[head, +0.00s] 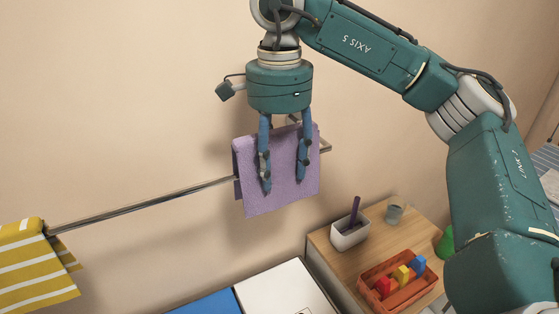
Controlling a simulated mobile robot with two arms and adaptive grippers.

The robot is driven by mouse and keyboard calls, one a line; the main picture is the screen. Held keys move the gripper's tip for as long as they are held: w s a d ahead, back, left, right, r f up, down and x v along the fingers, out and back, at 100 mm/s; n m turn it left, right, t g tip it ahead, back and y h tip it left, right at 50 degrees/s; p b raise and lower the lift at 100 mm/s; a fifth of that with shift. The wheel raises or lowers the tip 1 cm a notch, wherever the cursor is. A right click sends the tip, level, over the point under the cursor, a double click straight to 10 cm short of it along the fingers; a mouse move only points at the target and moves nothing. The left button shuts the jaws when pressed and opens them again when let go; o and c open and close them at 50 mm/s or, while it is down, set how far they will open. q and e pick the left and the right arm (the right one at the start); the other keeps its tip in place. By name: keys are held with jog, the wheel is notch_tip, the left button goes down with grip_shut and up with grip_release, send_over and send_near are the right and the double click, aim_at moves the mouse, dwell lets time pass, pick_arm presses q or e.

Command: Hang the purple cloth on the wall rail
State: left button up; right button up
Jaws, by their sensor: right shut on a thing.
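The purple cloth (286,190) hangs at the right end of the metal wall rail (150,204), with a fold along its top and a second layer showing at its left edge. It appears draped over the rail, whose end shows just right of the cloth. My right gripper (284,184) points down in front of and around the cloth, its blue fingers shut on it. The fingers overlap the cloth's front, and the exact grip on the far side is hidden. My left gripper is not in view.
A yellow and white striped cloth (34,268) hangs at the rail's left end; the rail between is bare. Below right, a wooden surface (330,243) holds a white pot (350,233), a glass (394,212) and an orange tray (372,272) with coloured blocks. White (285,292) and blue (208,304) panels lie below.

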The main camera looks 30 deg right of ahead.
aim_at(279, 133)
jog(key=shift+f+b, duration=1.1)
jog(key=shift+f, duration=0.65)
jog(key=o, duration=1.3)
notch_tip(279, 133, up, 12)
jog(key=shift+r, duration=0.1)
